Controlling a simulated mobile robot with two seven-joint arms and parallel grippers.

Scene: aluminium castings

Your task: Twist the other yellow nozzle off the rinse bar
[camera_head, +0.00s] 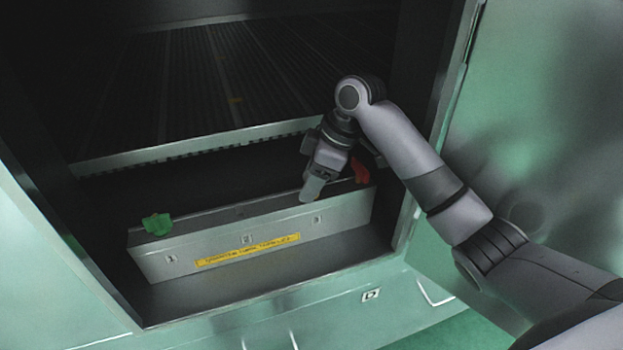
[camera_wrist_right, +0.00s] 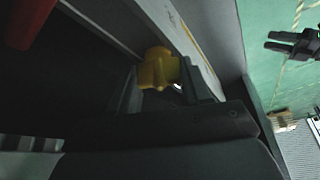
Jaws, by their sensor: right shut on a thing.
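The rinse bar (camera_head: 265,247) appears to be the long grey box with a yellow label, lying inside the cabinet opening. A green nozzle (camera_head: 157,223) sits at its left end and a red one (camera_head: 361,171) near its right end. My right gripper (camera_head: 312,188) points down at the bar's top, left of the red one. In the right wrist view its jaws are shut on a yellow nozzle (camera_wrist_right: 157,68), which the gripper hides in the head view. I cannot tell whether the nozzle touches the bar. A dark gripper, seemingly my left (camera_wrist_right: 285,42), shows with fingers apart.
The dark cabinet interior has a ribbed bed (camera_head: 200,80) behind a pale lip (camera_head: 200,147). The cabinet's right frame (camera_head: 435,130) stands close to my right arm.

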